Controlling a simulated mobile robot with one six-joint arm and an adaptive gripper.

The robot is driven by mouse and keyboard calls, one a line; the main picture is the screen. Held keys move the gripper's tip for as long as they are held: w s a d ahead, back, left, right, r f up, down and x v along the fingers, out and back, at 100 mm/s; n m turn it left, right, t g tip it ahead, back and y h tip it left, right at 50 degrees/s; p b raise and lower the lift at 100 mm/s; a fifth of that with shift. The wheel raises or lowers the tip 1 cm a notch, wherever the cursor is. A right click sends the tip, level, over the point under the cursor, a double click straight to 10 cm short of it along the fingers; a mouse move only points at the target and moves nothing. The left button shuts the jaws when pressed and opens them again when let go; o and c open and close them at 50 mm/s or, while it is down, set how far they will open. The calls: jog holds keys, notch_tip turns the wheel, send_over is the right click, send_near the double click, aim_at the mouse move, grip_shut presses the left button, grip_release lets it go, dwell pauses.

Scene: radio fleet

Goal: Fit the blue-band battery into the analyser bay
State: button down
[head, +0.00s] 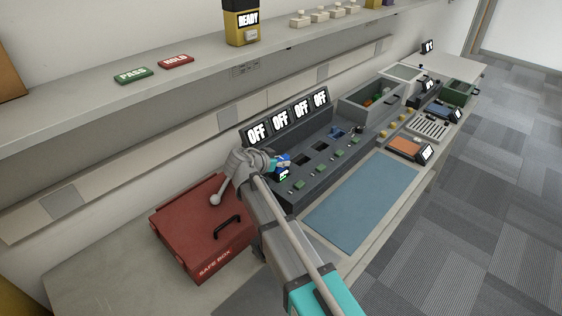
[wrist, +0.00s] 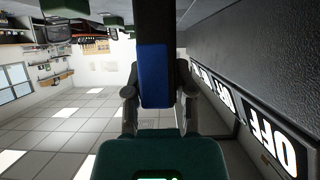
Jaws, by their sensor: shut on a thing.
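My gripper (head: 274,163) is over the left end of the dark bench unit (head: 318,150). In the wrist view its two fingers (wrist: 159,93) are closed on the sides of a dark block with a blue face, the blue-band battery (wrist: 154,74). The unit has several dark slots and a row of displays (head: 282,121) reading OFF. My gripper and arm hide its leftmost slot. I cannot tell which opening is the analyser bay.
A red safe box (head: 195,238) stands left of my arm. A blue mat (head: 345,205) lies clear in front of the unit. A grey bin (head: 368,104) and an orange-topped device (head: 408,148) are further right. A shelf (head: 130,96) runs above the bench.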

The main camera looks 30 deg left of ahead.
jog(key=shift+f+b, duration=0.3)
jog(key=shift+f, duration=0.05)
jog(key=shift+r, duration=0.25)
jog(key=shift+r+p, duration=1.1)
jog(key=shift+p, duration=0.2)
jog(key=shift+r+p, duration=0.3)
jog(key=shift+f+b, duration=1.6)
jog(key=shift+f, duration=0.05)
dwell(1.4)
jog(key=shift+c, duration=1.8)
grip_release()
jog(key=shift+r, duration=0.2)
